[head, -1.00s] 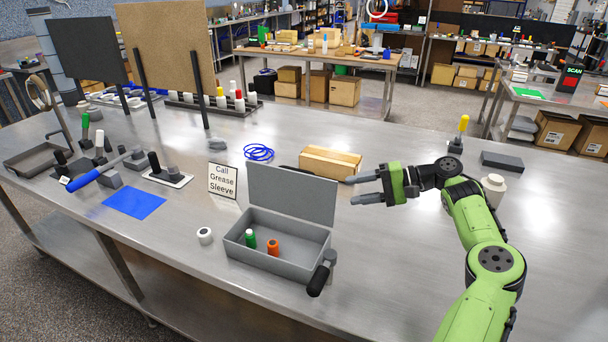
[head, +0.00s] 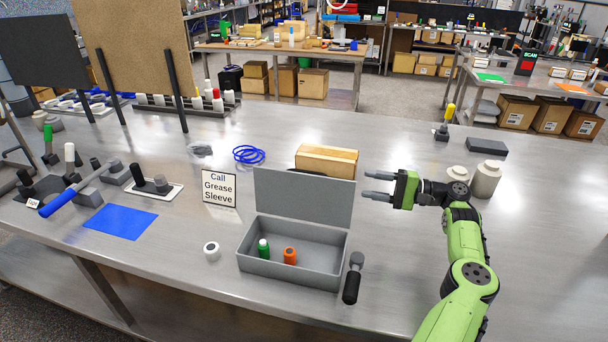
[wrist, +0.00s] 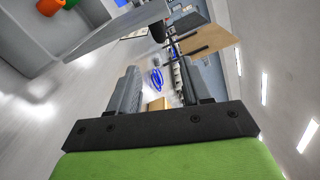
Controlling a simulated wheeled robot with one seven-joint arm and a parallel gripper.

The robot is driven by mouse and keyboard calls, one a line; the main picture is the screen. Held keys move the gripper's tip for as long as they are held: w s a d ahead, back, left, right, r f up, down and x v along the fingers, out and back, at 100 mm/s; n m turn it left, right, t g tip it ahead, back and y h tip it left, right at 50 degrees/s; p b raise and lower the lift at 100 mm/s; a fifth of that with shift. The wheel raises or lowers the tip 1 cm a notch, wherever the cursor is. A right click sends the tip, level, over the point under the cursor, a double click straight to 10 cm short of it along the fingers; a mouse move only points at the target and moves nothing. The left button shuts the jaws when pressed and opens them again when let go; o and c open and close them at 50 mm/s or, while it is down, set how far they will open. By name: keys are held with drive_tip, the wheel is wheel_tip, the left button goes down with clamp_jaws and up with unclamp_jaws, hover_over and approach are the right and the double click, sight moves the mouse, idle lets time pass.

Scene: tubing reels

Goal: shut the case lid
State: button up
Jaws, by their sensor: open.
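A grey case (head: 290,270) stands on the metal bench with its lid (head: 303,198) raised, about upright at the back edge. Inside the case are a green bottle (head: 263,249) and an orange bottle (head: 290,256). My gripper (head: 370,184) is open and empty, to the right of the lid's right edge and apart from it, fingers pointing left. In the wrist view the open fingers (wrist: 160,92) show with nothing between them. The lid (wrist: 120,30) crosses the upper part of that view, and the case (wrist: 75,25) is at the upper left.
A black-handled tool (head: 352,280) lies beside the case's right end. Bench right of the case is mostly clear.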

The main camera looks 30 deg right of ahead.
sight(317, 176)
drive_tip(key=x, duration=1.5)
drive_tip(key=shift+w+a, duration=0.1)
drive_tip(key=shift+r, duration=0.1)
clamp_jaws()
